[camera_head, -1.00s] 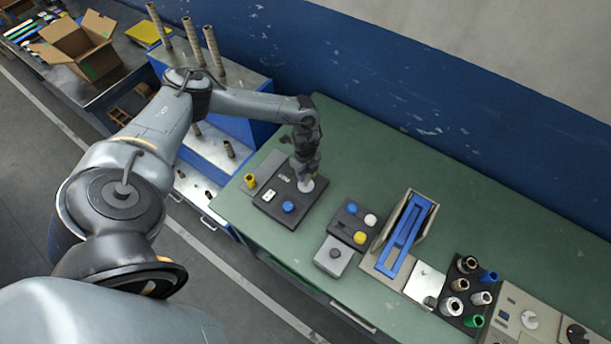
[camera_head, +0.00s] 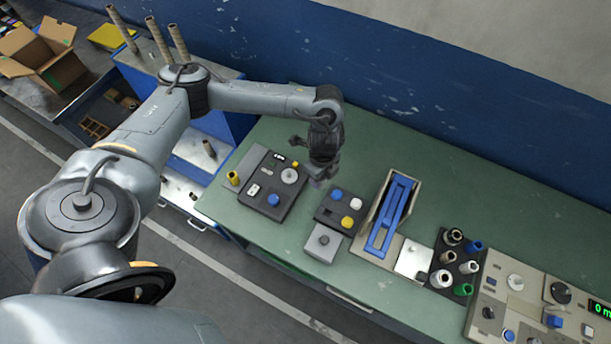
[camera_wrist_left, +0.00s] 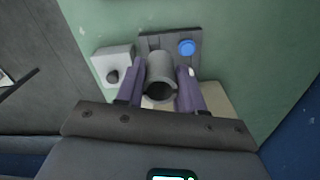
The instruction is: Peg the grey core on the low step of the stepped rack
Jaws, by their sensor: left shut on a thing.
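My left gripper (camera_head: 318,182) hangs above the green bench, just left of the small black button block. In the left wrist view my left gripper (camera_wrist_left: 168,92) has its two purple fingers shut on the grey core (camera_wrist_left: 158,72), a short hollow tube whose open end shows. In the head view the core is mostly hidden by the gripper. The stepped rack (camera_head: 205,122) is the blue unit with metal steps at the upper left, well away from the gripper. Tall brown tubes stand on its top step, and a shorter one (camera_head: 208,148) stands lower down. My right gripper is not in view.
On the green bench (camera_head: 470,200) stand a black button board (camera_head: 262,205), the small button block (camera_head: 325,212), a grey box with a knob (camera_head: 322,243), a blue-framed stand (camera_head: 390,215) and a black tray of tubes (camera_head: 440,262). Cardboard boxes (camera_head: 55,55) lie far left.

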